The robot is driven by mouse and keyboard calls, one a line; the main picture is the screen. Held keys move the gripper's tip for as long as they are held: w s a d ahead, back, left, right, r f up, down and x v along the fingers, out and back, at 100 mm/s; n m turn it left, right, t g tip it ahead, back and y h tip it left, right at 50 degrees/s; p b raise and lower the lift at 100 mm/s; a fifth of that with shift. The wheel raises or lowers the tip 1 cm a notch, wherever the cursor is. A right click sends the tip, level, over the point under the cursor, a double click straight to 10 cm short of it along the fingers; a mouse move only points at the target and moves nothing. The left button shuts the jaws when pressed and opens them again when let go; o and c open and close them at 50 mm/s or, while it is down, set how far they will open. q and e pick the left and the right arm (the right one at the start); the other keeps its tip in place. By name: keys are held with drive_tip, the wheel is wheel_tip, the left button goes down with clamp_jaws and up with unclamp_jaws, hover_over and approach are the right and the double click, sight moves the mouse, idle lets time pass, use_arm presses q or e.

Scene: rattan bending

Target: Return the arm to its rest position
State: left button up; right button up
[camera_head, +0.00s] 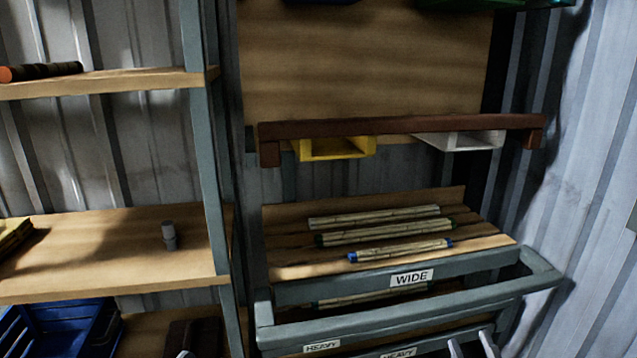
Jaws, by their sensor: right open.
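My right gripper (472,347) shows only as two grey fingertips at the bottom edge, right of the middle. The fingertips are apart, with nothing seen between them. They are in front of the lower part of the grey rack, below the tray labelled WIDE (294,291). Several pale rattan poles (374,212) lie on that tray, some with blue or dark green ends. The rest of my right arm is outside the picture.
The grey rack's front rail (420,318) juts out near the fingertips, with HEAVY labels (322,346) below. A brown bar (400,125) with a yellow bracket (337,149) and a white one (462,141) is above. Wooden shelves (110,250) and a blue crate (60,330) stand at left.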

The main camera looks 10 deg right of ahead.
drive_tip(key=s+a+m+g+y+b, duration=0.25)
drive_tip(key=a+m+b, duration=0.3)
drive_tip(key=a, duration=0.65)
drive_tip(key=s+a+m+g+y+b, duration=0.1)
drive_tip(key=a+m+g+y+b, duration=0.35)
drive_tip(key=a, duration=0.75)
use_arm(q)
wheel_tip(320, 180, down, 17)
drive_tip(key=b, duration=0.5)
use_arm(e)
drive_tip(key=s+a+r+m+g+y, duration=0.1)
drive_tip(key=s+a+r+m+g, duration=0.1)
drive_tip(key=s+a, duration=0.4)
use_arm(q)
drive_tip(key=s+a+r+g+y+p, duration=0.4)
drive_tip(key=a+r+g+y+p, duration=0.2)
drive_tip(key=p, duration=2.7)
drive_tip(key=shift+s+a+r+n+y, duration=0.2)
drive_tip(key=shift+a+r+n+y, duration=0.15)
drive_tip(key=shift+r, duration=0.35)
use_arm(e)
drive_tip(key=s+d+r+g+h, duration=0.4)
drive_tip(key=d+r+g+h, duration=0.1)
drive_tip(key=d+r+h, duration=0.1)
drive_tip(key=shift+s+d+r, duration=0.4)
drive_tip(key=shift+d+r, duration=0.25)
drive_tip(key=shift+d, duration=0.1)
